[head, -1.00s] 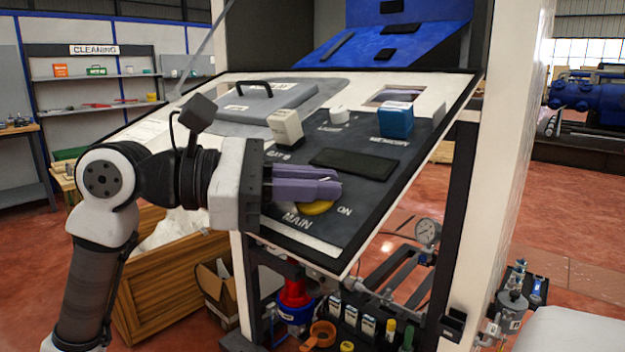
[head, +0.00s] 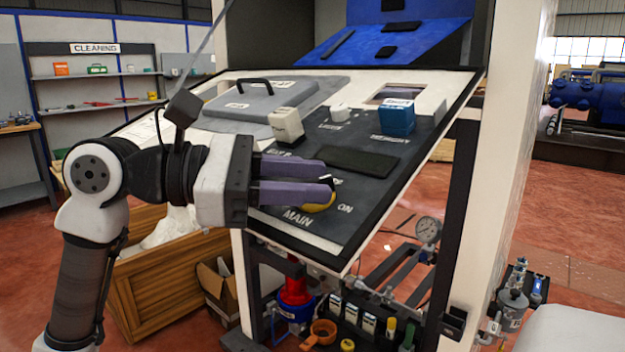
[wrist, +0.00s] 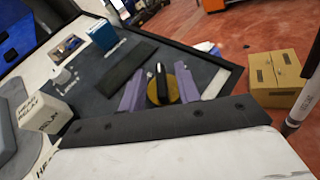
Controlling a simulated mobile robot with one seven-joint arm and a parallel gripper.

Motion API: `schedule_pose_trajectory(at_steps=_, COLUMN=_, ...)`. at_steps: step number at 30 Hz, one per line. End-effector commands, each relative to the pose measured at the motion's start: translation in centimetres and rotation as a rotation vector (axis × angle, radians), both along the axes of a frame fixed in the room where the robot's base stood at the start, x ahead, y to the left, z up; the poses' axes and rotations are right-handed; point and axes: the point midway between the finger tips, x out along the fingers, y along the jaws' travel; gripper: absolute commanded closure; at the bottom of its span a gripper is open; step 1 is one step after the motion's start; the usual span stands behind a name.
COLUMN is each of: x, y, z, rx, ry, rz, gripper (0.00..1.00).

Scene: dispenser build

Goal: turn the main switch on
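The main switch (head: 320,204) is a yellow disc with a black handle on the dark sloping panel, by the labels MAIN and ON. In the wrist view the switch (wrist: 160,76) has its handle standing between my fingers, pointing roughly up the picture. My gripper (head: 328,178) has two purple fingers, spread apart at the switch. In the wrist view my gripper (wrist: 159,88) shows one finger on each side of the handle, with gaps to it. The near finger hides part of the disc in the head view.
The panel (head: 300,225) also carries a beige block (head: 286,126), a blue block (head: 396,118), a small white knob (head: 340,113) and a flat black rectangle (head: 357,161). A wooden crate (head: 170,275) stands on the floor at left. A white post (head: 505,150) rises at right.

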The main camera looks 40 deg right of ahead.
Motion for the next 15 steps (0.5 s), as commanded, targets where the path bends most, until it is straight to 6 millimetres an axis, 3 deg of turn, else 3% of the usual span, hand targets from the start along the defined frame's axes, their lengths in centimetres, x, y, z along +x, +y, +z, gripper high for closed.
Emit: schedule_pose_trajectory(at_steps=15, x=6.5, y=8.5, z=1.1, rx=-0.001, ry=0.002, rz=0.004, gripper=0.67)
